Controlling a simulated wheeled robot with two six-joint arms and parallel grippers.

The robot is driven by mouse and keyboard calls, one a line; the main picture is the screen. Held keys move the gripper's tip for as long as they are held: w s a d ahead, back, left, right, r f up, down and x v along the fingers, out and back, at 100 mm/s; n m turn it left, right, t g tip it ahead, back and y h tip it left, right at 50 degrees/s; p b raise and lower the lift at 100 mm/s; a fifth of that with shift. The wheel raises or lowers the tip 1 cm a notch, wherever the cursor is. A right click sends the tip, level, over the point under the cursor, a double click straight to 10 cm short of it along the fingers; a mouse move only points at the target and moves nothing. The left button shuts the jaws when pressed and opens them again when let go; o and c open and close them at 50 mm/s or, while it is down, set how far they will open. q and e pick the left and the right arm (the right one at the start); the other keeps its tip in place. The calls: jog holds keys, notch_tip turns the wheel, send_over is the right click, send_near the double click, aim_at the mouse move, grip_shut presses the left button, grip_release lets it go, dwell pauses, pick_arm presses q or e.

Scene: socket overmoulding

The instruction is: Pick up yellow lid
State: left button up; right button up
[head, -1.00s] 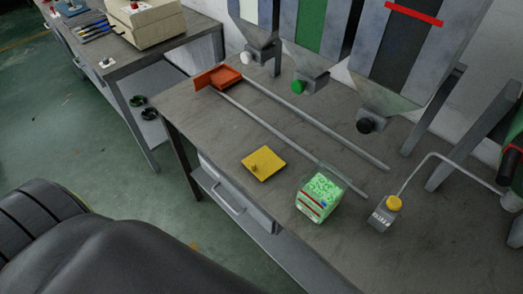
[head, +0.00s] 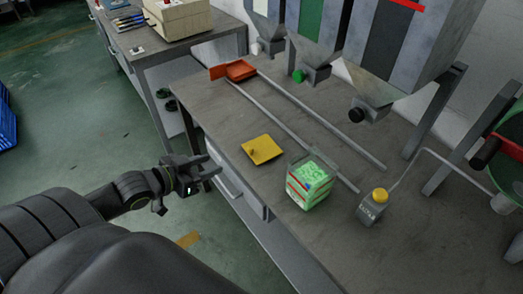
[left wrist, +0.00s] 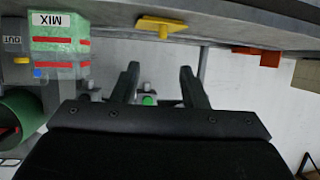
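The yellow lid (head: 262,149) is a flat square plate with a small knob, lying on the grey table left of a clear box of green pellets (head: 311,183). In the left wrist view the lid (left wrist: 161,25) shows near the top, beyond the fingers. My left gripper (head: 214,168) is in front of the table edge, left of and a little below the lid in the picture, apart from it. Its two fingers are apart with nothing between them; they also show in the left wrist view (left wrist: 160,76). My right gripper is not in view.
The grey table (head: 215,117) carries two long rails (head: 318,133) and an orange piece (head: 240,71). Hoppers (head: 395,50) hang at the back. The tabletop around the lid is clear.

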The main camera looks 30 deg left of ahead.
pick_arm(q)
jog(key=b, duration=0.2)
send_near(251, 147)
jog(key=x, duration=0.4)
jog(key=shift+d+f, duration=0.3)
jog(key=shift+f, duration=0.15)
jog(key=shift+a+x, duration=0.2)
jog(key=shift+x, duration=2.65)
jog(key=shift+r, duration=0.15)
jog(key=shift+c, duration=0.3)
grip_shut()
